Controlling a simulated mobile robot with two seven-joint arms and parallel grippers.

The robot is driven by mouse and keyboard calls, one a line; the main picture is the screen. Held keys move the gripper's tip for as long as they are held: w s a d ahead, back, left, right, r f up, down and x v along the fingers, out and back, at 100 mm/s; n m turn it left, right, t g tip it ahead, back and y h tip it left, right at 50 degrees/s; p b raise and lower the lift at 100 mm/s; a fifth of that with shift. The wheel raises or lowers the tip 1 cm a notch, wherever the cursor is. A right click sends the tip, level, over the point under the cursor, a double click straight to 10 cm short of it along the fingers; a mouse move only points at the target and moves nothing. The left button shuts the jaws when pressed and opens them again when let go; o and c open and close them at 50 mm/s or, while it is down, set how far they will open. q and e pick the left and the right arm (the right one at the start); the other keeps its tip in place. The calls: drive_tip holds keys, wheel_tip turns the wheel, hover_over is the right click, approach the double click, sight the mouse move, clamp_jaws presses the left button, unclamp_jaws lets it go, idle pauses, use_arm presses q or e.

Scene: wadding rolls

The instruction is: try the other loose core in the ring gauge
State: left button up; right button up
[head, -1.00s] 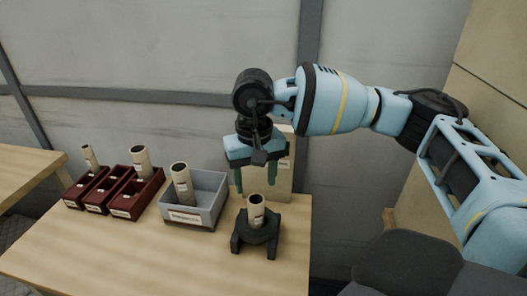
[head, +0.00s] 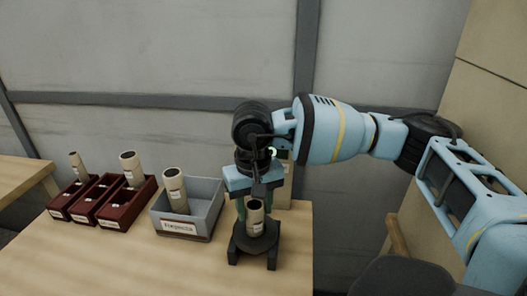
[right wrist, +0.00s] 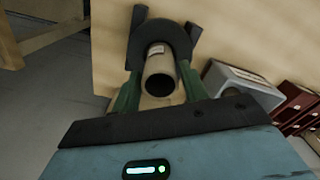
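A pale hollow core (head: 255,219) stands in the dark ring gauge (head: 258,243) at the right front of the table. The right wrist view shows the core's open end (right wrist: 160,85) and the gauge (right wrist: 140,45) beyond it. My right gripper (head: 255,208) is lowered at the core, pointing down. In the right wrist view its green fingers (right wrist: 158,90) lie on either side of the core and look open; contact is not clear. Another core (head: 175,190) leans in the grey bin (head: 195,222). My left gripper is not in view.
Dark red trays (head: 103,215) stand left of the grey bin, with a core (head: 131,167) in the right one and another core (head: 78,165) in the left one. A pale upright block stands behind my gripper. The table front is clear.

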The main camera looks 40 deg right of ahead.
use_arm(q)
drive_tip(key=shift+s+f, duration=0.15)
use_arm(e)
drive_tip(key=c, duration=0.4)
